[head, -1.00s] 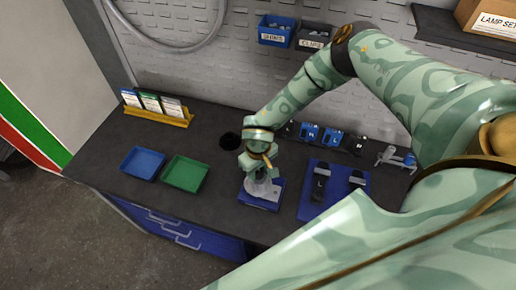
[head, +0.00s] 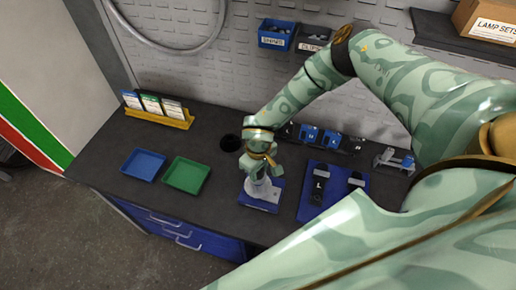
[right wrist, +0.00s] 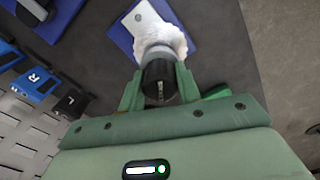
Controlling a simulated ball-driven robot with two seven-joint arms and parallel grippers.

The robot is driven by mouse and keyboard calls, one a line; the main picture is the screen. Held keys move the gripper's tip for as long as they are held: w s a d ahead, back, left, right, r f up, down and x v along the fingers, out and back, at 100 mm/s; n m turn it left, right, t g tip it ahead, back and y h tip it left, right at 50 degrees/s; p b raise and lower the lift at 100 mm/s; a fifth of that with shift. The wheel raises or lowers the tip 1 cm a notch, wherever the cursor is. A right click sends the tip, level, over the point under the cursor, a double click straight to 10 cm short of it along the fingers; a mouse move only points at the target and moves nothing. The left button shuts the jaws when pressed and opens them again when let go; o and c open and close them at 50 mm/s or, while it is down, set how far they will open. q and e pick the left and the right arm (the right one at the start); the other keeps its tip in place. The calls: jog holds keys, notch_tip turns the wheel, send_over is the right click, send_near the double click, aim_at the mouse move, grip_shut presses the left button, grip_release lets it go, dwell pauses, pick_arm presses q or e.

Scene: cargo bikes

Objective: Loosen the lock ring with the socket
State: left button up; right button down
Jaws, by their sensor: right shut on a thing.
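My right gripper (head: 260,163) is shut on a dark round socket (right wrist: 160,80), one green finger on each side of it in the right wrist view. The socket stands against a pale grey and white workpiece (right wrist: 158,36), which sits on a small blue mat (head: 251,203) on the bench. The workpiece also shows below the gripper in the head view (head: 262,188). The lock ring cannot be made out; the socket and fingers cover that spot. My left gripper is not in view.
A blue tray (head: 143,152) and a green tray (head: 203,165) lie to the left, near a dark round hole (head: 230,143). A larger blue mat (head: 311,208) with black parts lies to the right. Lettered holders (head: 310,134) line the back. A yellow card rack (head: 160,118) stands back left.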

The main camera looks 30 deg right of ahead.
jog(key=shift+r, duration=0.5)
jog(key=shift+r+p, duration=2.5)
jog(key=shift+p, duration=0.15)
